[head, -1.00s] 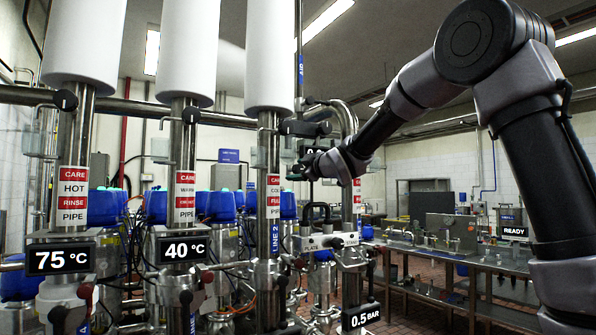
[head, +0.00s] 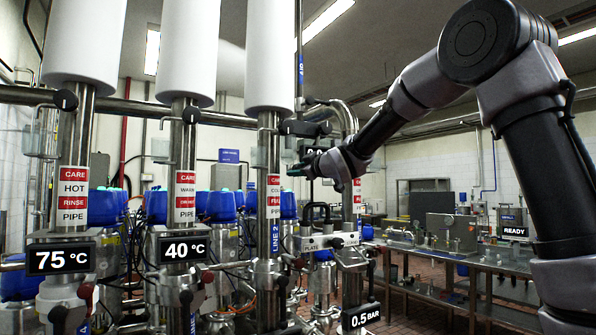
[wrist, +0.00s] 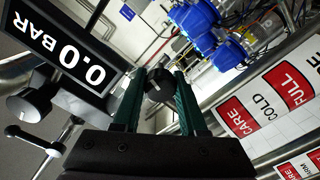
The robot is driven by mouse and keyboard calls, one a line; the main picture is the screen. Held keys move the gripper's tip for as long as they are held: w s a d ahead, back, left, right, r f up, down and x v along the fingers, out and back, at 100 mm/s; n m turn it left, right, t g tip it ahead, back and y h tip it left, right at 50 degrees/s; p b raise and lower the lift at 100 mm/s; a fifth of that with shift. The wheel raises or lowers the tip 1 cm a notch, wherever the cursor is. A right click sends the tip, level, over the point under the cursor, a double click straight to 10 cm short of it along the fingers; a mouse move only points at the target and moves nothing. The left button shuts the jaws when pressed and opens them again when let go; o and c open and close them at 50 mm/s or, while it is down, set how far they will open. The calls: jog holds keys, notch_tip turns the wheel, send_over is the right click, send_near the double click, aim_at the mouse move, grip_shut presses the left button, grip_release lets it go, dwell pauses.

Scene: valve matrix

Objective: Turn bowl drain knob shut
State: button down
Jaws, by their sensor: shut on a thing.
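My gripper (wrist: 160,90) has its two green-edged fingers shut on a small black knob (wrist: 158,84) in the wrist view. One finger lies on each side of the knob. No label on this knob can be read, so I cannot tell from the pictures that it is the bowl drain knob. In the head view my gripper (head: 296,170) is beside the upper part of the pipework, right of the third pipe. The knob itself does not show clearly there, as my wrist and the pipe fittings crowd it.
A display (wrist: 68,68) reading 0.0 BAR is close left in the wrist view, with a lever handle (wrist: 34,141) below it. A steel pipe with a CARE COLD FULL label (wrist: 268,98) is close right. A PLATE box (head: 330,242) sits below my gripper.

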jog(key=m, duration=1.1)
jog(key=shift+d, duration=0.1)
jog(key=shift+m, duration=2.1)
jog(key=shift+c, duration=2.2)
grip_release()
jog(key=v, duration=1)
jog(key=shift+s+d, duration=0.25)
jog(key=shift+s, duration=0.05)
